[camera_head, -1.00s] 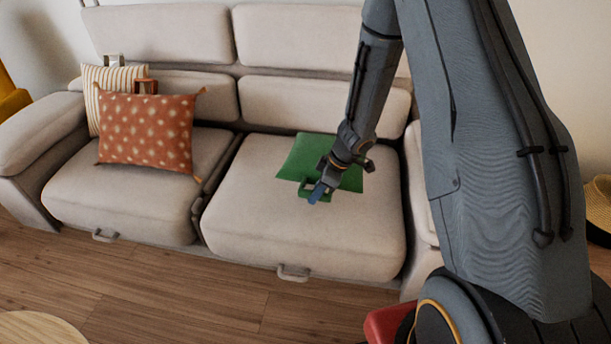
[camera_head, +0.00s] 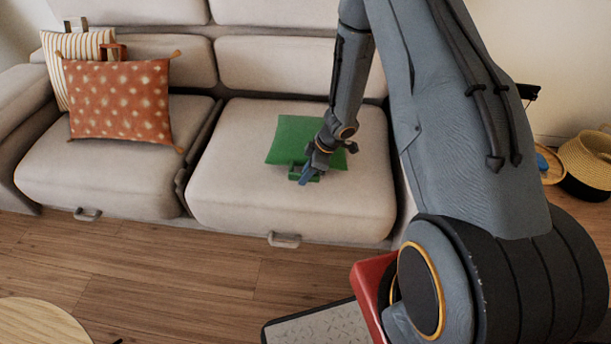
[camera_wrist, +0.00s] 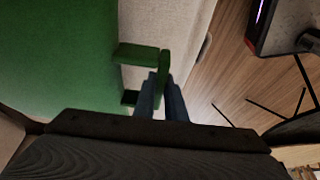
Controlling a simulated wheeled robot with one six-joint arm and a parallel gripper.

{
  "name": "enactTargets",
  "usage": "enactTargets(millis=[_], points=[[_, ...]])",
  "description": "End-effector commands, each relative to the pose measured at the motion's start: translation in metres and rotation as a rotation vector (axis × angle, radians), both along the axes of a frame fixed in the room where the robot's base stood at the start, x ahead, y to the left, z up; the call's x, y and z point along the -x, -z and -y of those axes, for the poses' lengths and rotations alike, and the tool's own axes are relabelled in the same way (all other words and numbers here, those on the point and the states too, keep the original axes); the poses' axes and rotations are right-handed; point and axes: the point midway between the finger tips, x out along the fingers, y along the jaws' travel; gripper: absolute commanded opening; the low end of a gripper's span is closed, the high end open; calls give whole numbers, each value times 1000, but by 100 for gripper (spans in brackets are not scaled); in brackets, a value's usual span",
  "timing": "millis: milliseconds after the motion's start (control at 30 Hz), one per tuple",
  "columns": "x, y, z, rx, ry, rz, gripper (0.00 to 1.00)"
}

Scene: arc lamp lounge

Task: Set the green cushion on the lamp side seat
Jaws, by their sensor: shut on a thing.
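The green cushion (camera_head: 291,142) lies on the right-hand seat (camera_head: 235,184) of the beige sofa, partly hidden by my arm. My gripper (camera_head: 305,177) is at the cushion's front edge, shut on its green handle loop. In the wrist view the blue fingers of my gripper (camera_wrist: 163,98) close on the bar of the green handle (camera_wrist: 140,52), with the cushion (camera_wrist: 60,60) filling the left. Whether the cushion is pressed on the seat or slightly raised I cannot tell. No lamp shows in these frames.
A striped cushion (camera_head: 88,45) and a rust dotted cushion (camera_head: 120,102) sit on the left-hand seat (camera_head: 110,172). A straw hat or basket (camera_head: 587,157) stands at far right. A round wooden table (camera_head: 40,325) is at lower left.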

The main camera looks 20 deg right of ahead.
Motion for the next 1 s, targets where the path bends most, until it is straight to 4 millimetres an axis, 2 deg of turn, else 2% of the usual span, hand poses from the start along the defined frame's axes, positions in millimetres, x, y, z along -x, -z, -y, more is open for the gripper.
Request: enactTargets(millis=[333,367,433,467,767,867,1000], points=[[-1,3,0,0,0,1,0],[-1,2,0,0,0,1,16],[0,2,0,0,0,1,28],[0,2,0,0,0,1,29],[0,1,0,0,0,1,29],[0,-6,2,1,0,2,29],[3,-27,10,1,2,3,29]])
